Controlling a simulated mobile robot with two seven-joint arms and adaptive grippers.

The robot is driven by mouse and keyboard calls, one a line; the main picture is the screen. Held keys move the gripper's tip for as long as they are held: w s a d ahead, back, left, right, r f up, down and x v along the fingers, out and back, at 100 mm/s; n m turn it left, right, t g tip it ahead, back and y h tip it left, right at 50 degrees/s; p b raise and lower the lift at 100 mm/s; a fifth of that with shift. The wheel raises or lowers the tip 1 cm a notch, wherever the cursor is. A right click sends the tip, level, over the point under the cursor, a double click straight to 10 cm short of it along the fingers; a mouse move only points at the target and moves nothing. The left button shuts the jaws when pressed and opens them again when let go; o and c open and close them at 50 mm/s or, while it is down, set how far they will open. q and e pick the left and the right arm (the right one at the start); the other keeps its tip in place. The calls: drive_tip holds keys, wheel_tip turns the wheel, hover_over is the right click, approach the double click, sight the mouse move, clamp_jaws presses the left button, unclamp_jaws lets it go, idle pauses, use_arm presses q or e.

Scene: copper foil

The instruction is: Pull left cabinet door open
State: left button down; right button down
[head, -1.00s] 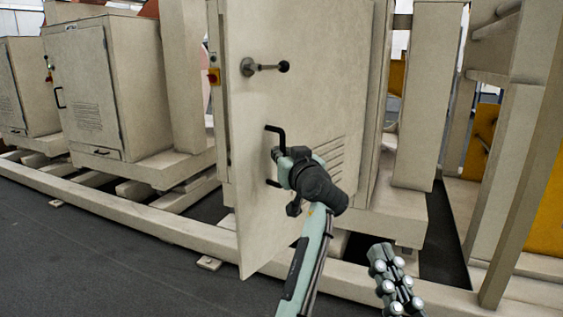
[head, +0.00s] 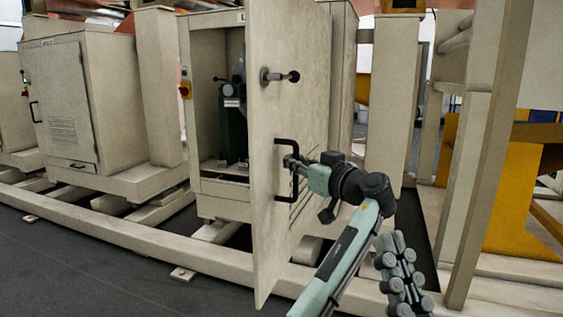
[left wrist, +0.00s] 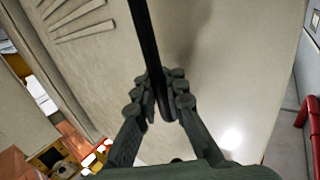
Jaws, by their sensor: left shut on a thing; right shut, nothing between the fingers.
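The left cabinet door (head: 288,110) is a tall beige panel that stands swung well out from its cabinet (head: 197,125). It carries a round latch with a black knob (head: 280,76) and a black bar handle (head: 286,143). My left gripper (head: 290,163) is shut on the handle's upright bar. In the left wrist view, the fingers (left wrist: 158,100) close around the black bar (left wrist: 145,40), with the door panel behind. My right gripper (head: 400,272) is at the lower right of the head view, shut and empty, away from the door.
The open cabinet shows a dark green machine (head: 232,125) inside. A second, closed cabinet (head: 60,100) stands to the left. A beige base rail (head: 120,230) runs along the floor, with a beige post (head: 490,160) at right. The dark floor (head: 90,280) in front at left is clear.

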use_arm(q)
drive_tip(key=shift+s+d+r+n+y, duration=0.25)
drive_tip(key=shift+d+r+n+y, duration=0.05)
drive_tip(key=shift+d+r, duration=0.3)
drive_tip(key=shift+f, duration=0.1)
drive_tip(key=c, duration=1.7)
unclamp_jaws()
drive_tip(key=shift+s+a, duration=0.15)
drive_tip(key=shift+s, duration=0.15)
drive_tip(key=shift+o, duration=0.6)
drive_tip(key=shift+w+f, duration=0.1)
drive_tip(key=v, duration=1.2)
